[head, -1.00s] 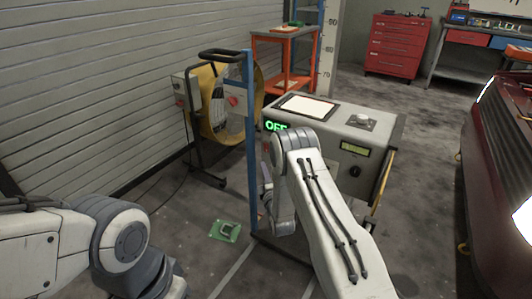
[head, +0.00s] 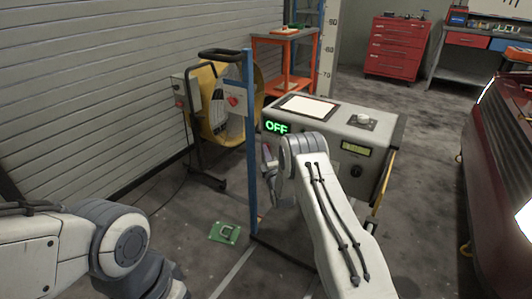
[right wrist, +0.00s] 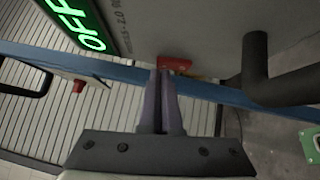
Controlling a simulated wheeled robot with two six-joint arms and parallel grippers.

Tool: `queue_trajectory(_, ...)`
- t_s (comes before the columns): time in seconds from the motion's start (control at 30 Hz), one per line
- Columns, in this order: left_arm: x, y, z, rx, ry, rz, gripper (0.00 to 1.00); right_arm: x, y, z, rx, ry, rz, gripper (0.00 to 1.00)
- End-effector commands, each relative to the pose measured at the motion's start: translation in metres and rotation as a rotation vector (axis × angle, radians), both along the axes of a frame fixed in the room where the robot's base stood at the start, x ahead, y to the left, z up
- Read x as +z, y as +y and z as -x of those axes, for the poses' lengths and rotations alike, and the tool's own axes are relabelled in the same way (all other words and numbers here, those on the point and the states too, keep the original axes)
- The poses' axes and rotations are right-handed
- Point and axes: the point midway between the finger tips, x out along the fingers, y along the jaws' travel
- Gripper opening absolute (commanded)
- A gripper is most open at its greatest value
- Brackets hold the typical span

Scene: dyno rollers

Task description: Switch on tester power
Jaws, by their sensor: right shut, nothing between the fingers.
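The tester cabinet (head: 310,150) is a pale grey box with a green lit "OFF" display (head: 276,127) on its face. The display also shows at the upper left in the right wrist view (right wrist: 75,22). A red switch-like part (right wrist: 178,65) sits on the cabinet below the printed panel, partly hidden by my fingertips. My right gripper (right wrist: 162,72) is shut and empty, its tips overlapping the red part; I cannot tell whether they touch. In the head view the right gripper (head: 267,153) is partly hidden behind its wrist. My left arm shows at lower left, its gripper out of view.
A blue post (head: 250,150) stands just left of the right gripper. A yellow fan (head: 212,125) on a stand is behind it. A dark handle (right wrist: 257,70) juts out near the right gripper. A green item (head: 225,232) lies on the floor. A red car (head: 500,170) stands at right.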

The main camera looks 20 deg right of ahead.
Motion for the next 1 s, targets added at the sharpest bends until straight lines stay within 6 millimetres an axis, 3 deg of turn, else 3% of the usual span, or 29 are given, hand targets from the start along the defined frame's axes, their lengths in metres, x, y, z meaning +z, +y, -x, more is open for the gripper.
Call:
queue_trajectory(0.13, 0.009, 0.0, 0.0, 0.0, 0.0, 0.0, 0.5, 0.008, -0.005, -0.003, -0.001, 0.038, -0.05, 0.0)
queue_trajectory(0.37, 0.005, 0.0, 0.0, 0.0, 0.0, 0.0, 0.5, 0.003, -0.004, -0.003, 0.0, 0.04, -0.052, 0.0)
queue_trajectory(0.57, 0.014, 0.0, 0.0, 0.0, 0.0, 0.0, 0.5, 0.008, 0.01, 0.005, 0.002, 0.041, -0.052, 0.0)
queue_trajectory(0.7, 0.022, 0.0, 0.0, 0.0, 0.0, 0.0, 0.5, 0.012, 0.027, 0.021, -0.001, 0.044, -0.053, 0.0)
queue_trajectory(1.0, 0.028, 0.0, 0.0, 0.0, 0.0, 0.0, 0.5, 0.016, 0.036, 0.082, 0.002, 0.044, -0.053, 0.0)
